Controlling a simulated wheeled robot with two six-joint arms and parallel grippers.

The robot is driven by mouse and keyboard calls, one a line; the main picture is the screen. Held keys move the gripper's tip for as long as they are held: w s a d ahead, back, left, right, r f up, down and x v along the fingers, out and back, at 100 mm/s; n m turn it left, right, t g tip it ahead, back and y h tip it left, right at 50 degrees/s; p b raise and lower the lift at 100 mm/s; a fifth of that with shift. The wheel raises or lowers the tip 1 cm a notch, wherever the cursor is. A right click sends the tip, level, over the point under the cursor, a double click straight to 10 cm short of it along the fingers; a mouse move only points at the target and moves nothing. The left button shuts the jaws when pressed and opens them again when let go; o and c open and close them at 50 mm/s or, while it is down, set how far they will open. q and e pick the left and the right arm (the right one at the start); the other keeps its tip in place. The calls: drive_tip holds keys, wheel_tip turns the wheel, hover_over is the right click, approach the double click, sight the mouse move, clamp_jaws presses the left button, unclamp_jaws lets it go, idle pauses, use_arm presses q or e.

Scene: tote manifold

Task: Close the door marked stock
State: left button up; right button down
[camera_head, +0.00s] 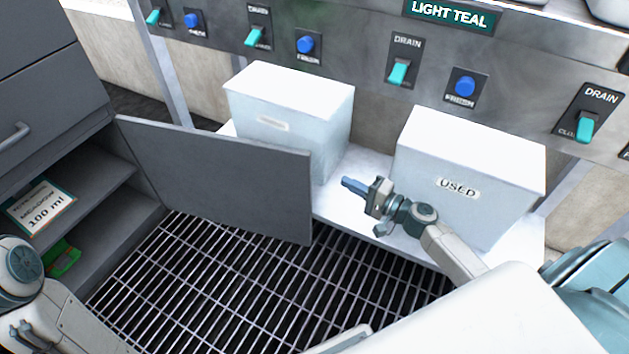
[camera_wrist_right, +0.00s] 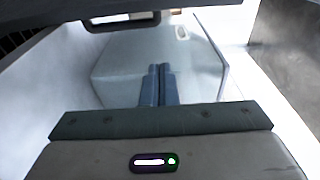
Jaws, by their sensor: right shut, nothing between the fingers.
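A dark grey cabinet door (camera_head: 225,180) stands wide open in the head view, hinged on the cabinet at the left and reaching out over the floor grating. Its inner face shows; no stock marking is readable. My right gripper (camera_head: 349,184) is shut and empty, a little right of the door's free edge and apart from it, in front of the totes. In the right wrist view the shut fingers (camera_wrist_right: 158,72) point at a white tote, and a dark panel edge with a handle-like loop (camera_wrist_right: 120,19) crosses the top. My left arm shows at lower left; its gripper is out of view.
A white tote (camera_head: 290,105) and a tote marked USED (camera_head: 465,185) stand on a white ledge. A switch panel (camera_head: 350,55) runs behind.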

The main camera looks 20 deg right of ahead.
drive_tip(key=w+a, duration=0.4)
drive_tip(key=a, duration=0.3)
drive_tip(key=shift+w, duration=0.15)
idle(0.4)
